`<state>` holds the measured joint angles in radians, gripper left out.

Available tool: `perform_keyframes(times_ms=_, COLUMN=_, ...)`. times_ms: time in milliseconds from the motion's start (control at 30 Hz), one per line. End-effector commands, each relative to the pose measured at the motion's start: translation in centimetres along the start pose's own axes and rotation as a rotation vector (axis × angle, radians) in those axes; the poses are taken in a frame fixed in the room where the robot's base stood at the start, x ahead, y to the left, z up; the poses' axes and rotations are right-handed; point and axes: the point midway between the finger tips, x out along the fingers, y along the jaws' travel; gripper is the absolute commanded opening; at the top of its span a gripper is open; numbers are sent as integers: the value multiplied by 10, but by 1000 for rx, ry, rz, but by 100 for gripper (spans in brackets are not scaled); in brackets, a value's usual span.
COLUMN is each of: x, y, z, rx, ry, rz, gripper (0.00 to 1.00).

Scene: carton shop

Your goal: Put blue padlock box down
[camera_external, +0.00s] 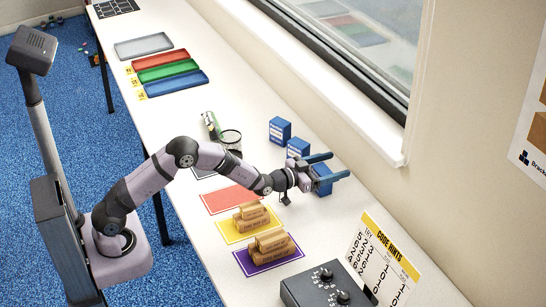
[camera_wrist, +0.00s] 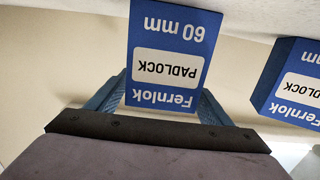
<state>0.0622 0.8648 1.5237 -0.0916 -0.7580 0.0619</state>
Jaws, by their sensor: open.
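A blue padlock box (camera_external: 322,182) is between the spread fingers of my gripper (camera_external: 338,166), at the window side of the white table. It appears to stand on the table. In the wrist view, this box (camera_wrist: 165,65) shows an upside-down label reading Fernlok, PADLOCK, 60 mm. The fingers of my gripper (camera_wrist: 160,98) are open on either side of it, partly hidden behind it. A second blue padlock box (camera_external: 299,149) is close behind, also seen at the right of the wrist view (camera_wrist: 292,85). A third blue box (camera_external: 280,131) stands farther back.
Orange (camera_external: 230,199), yellow (camera_external: 231,237) and purple (camera_external: 252,268) mats lie to the front left; the last two bear brown cartons. A dark knob box (camera_external: 318,289) and a code hints sign (camera_external: 385,262) are in front. The window wall is close by.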

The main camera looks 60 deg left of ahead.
Motion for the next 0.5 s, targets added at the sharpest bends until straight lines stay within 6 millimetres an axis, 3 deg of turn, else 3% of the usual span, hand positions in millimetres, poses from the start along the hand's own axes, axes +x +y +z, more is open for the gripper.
perform_keyframes(times_ms=33, x=-2, y=0, z=12, rx=2, ry=-26, rz=0, gripper=73)
perform_keyframes(times_ms=267, x=-3, y=0, z=-3, rx=2, ry=-25, rz=0, gripper=73)
perform_keyframes(times_ms=500, x=-33, y=0, z=-2, rx=1, ry=-16, rz=1, gripper=73)
